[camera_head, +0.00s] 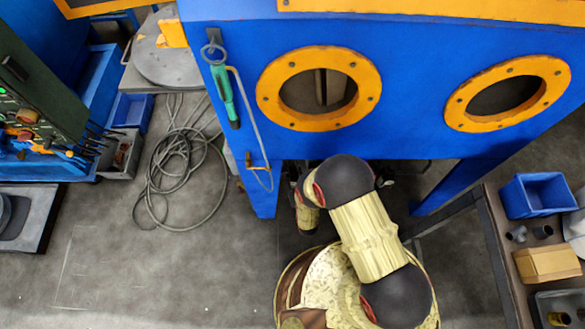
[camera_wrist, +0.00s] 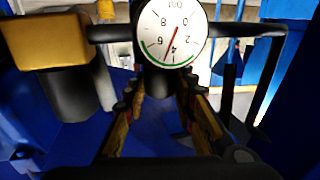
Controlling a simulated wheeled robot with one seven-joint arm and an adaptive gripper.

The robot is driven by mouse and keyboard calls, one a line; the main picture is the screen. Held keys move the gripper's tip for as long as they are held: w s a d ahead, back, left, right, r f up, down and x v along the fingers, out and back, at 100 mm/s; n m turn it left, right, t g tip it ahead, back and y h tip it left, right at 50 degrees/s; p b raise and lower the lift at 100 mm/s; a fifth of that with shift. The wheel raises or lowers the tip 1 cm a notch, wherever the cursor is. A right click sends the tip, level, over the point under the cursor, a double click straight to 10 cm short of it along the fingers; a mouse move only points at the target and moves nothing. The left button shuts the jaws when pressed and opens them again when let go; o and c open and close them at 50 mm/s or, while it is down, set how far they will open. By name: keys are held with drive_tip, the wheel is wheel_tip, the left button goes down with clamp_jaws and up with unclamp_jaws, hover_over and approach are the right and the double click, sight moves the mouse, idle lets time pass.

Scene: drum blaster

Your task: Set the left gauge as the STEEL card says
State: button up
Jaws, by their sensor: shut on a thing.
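A round white gauge (camera_wrist: 172,30) shows upside down at the top of the wrist view. Its red needle points toward the picture's bottom, close to the 4 and 6 marks, and a green arc runs along its lower rim. My gripper (camera_wrist: 164,92) reaches up toward it, with its yellow and black fingers on both sides of a dark part (camera_wrist: 165,80) just below the dial. The fingers are shut on this part, which is mostly in shadow. In the head view my arm hides the gripper and gauge. I see no STEEL card.
The blue cabinet (camera_head: 415,60) with two orange-ringed ports stands over my arm. A yellow block (camera_wrist: 45,40) and dark pipe flank the gauge. A coiled cable (camera_head: 185,165) lies on the floor at left. A bench with a blue bin (camera_head: 538,195) stands right.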

drive_tip(key=shift+m+h, duration=1)
drive_tip(key=shift+h, duration=0.7)
drive_tip(key=o, duration=1.2)
drive_tip(key=shift+c, duration=0.2)
drive_tip(key=s, duration=1.2)
